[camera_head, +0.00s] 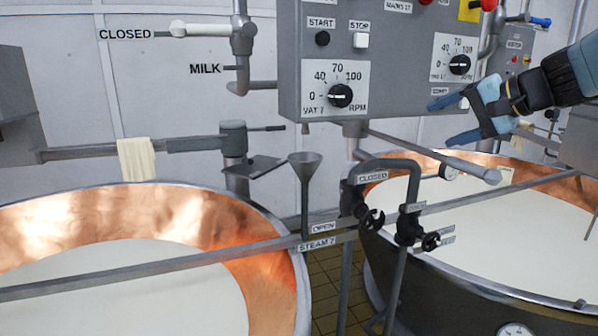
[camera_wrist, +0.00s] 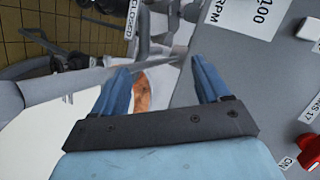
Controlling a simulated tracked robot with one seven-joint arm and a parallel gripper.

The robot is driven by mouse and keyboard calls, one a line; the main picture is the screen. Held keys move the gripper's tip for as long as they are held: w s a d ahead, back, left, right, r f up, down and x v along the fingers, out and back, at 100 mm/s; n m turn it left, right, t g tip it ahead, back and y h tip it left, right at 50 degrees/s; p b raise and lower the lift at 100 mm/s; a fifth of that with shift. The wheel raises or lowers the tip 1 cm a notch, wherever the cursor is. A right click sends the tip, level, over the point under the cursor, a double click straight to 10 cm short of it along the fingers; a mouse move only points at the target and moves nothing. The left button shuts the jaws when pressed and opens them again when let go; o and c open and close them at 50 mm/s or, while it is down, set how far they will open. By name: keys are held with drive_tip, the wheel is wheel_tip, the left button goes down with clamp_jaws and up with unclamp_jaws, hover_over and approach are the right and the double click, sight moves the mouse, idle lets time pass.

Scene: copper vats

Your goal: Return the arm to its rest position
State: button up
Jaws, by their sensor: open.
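My gripper (camera_head: 448,120) is at the upper right in the head view, in front of the lower right part of the grey control panel (camera_head: 290,65). Its two blue fingers are spread apart and nothing is between them. In the wrist view the open fingers of my gripper (camera_wrist: 160,75) point past the panel's edge (camera_wrist: 265,75), with part of a copper vat visible between them. My dark forearm comes in from the right edge of the head view. I cannot tell whether a finger touches the panel.
Two copper vats of milk stand at the left (camera_head: 180,215) and right (camera_head: 405,165). A steam pipe (camera_head: 180,262) with black valves (camera_head: 372,218) and a funnel (camera_head: 305,170) crosses between them. A cloth (camera_head: 136,160) hangs on a left bar. Tiled floor (camera_head: 325,290) shows between the vats.

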drive_tip(key=s+a+f+n+g+h, duration=0.2)
drive_tip(key=s+a+f+n+h, duration=0.1)
drive_tip(key=s+f, duration=0.4)
drive_tip(key=s+a+f+n+g+h, duration=0.2)
drive_tip(key=s+a+f+n+h, duration=0.1)
drive_tip(key=s+f, duration=0.4)
drive_tip(key=shift+s+a+f+n+h, duration=0.4)
drive_tip(key=shift+s+n+h, duration=0.15)
drive_tip(key=shift+s, duration=0.4)
drive_tip(key=shift+c, duration=0.2)
idle(0.4)
